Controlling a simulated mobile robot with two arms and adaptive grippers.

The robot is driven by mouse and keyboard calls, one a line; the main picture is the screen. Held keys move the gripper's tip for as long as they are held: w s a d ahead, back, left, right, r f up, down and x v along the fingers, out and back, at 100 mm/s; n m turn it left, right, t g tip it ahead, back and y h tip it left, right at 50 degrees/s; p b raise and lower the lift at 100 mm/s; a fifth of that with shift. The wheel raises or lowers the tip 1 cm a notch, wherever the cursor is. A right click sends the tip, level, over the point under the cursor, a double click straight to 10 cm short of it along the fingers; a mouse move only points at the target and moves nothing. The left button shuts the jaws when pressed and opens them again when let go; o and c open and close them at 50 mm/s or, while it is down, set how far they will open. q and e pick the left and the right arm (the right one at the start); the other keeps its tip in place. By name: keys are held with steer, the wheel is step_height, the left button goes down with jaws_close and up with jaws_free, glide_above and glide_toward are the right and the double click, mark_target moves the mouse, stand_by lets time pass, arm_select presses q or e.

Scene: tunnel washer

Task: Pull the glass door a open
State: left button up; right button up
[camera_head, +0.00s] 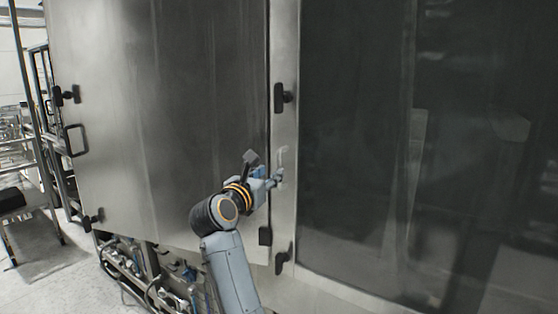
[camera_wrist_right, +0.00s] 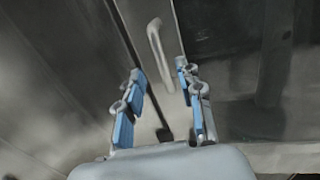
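The glass door (camera_head: 365,130) is a large dark pane in a steel frame, filling the right side of the head view. It looks closed. Its light metal handle (camera_head: 282,160) is upright on the frame at the pane's left edge. In the right wrist view the handle (camera_wrist_right: 157,45) lies ahead of the fingertips, between their lines. My right gripper (camera_head: 275,179) is close to the handle in the head view; its blue-padded fingers (camera_wrist_right: 160,84) are spread apart with nothing between them. I cannot tell whether a finger touches the handle. My left gripper is not in view.
A steel panel (camera_head: 160,110) with black latches and a black handle (camera_head: 75,139) stands left of the door. Black latches (camera_head: 284,97) sit on the door frame above and below the handle. Pipes (camera_head: 130,275) run under the panel. A metal rack (camera_head: 45,130) stands at far left by open floor.

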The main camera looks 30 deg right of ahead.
mark_target(278, 166)
steer(key=p+x, duration=0.2)
steer(key=x, duration=0.4)
steer(key=shift+d+r, duration=0.1)
steer(key=shift+w+d, duration=0.35)
steer(key=shift+d, duration=0.1)
jaws_close()
